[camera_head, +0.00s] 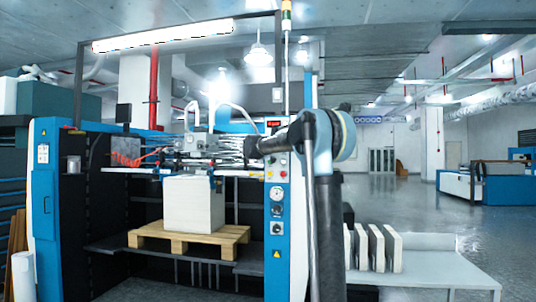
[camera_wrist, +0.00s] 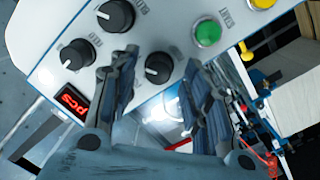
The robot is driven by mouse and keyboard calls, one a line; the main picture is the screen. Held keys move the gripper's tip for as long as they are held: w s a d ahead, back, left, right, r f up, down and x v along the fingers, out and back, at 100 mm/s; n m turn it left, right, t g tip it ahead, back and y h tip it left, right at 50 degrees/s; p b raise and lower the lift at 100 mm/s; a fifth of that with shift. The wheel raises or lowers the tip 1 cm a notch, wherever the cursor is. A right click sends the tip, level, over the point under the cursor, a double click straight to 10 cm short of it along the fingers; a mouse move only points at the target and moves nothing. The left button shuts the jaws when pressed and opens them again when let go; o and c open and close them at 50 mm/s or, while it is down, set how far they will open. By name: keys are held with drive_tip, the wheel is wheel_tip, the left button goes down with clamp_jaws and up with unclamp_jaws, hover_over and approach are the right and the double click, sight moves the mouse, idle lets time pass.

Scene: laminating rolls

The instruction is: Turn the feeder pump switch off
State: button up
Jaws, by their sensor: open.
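The panel of the blue-and-white machine fills the top of the wrist view. It carries three black rotary knobs: one at the top (camera_wrist: 115,15), one at the left (camera_wrist: 77,54) and one at the centre (camera_wrist: 158,68). The labels are too small and turned to read, so I cannot tell which is the feeder pump switch. My gripper (camera_wrist: 164,64) is open, and the centre knob shows between its fingertips. Contact cannot be told. In the head view my gripper (camera_head: 256,147) is at the upper part of the machine's right column (camera_head: 278,225), and my arm hides part of it.
A green button (camera_wrist: 207,33) and a yellow button (camera_wrist: 262,3) sit right of the knobs. A red lit display (camera_wrist: 75,102) is at the lower left. In the head view a white stack (camera_head: 192,205) stands on a wooden pallet (camera_head: 190,238).

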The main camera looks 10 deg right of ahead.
drive_tip(key=shift+w+d, duration=0.15)
drive_tip(key=shift+w, duration=0.1)
drive_tip(key=shift+c, duration=0.5)
clamp_jaws()
drive_tip(key=n, duration=0.6)
drive_tip(key=n+t, duration=0.1)
drive_tip(key=n, duration=0.5)
drive_tip(key=shift+s+f, duration=0.1)
drive_tip(key=shift+f, duration=0.1)
drive_tip(key=shift+n, duration=0.3)
